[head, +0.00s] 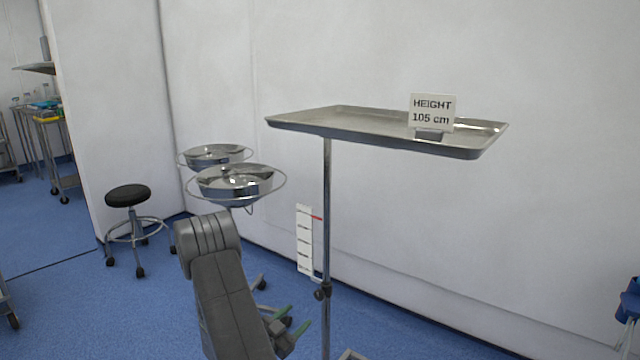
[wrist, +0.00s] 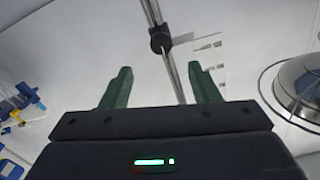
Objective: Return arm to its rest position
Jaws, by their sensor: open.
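My grey arm (head: 228,290) rises at the bottom middle of the head view, folded with its bend at the top. My gripper (head: 292,325) is low beside it, in front of the stand's pole. Its two green fingers are apart with nothing between them. In the wrist view my gripper (wrist: 160,88) shows both green fingers spread. The pole (wrist: 170,65) with a dark clamp knob appears beyond the gap between them.
A steel tray (head: 350,119) on a pole (head: 326,220) bears a "HEIGHT 105 cm" sign (head: 432,112). Two steel basins (head: 235,183) stand behind my arm. A black stool (head: 128,196) is at left. Blue floor is open at lower left and a white wall is behind.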

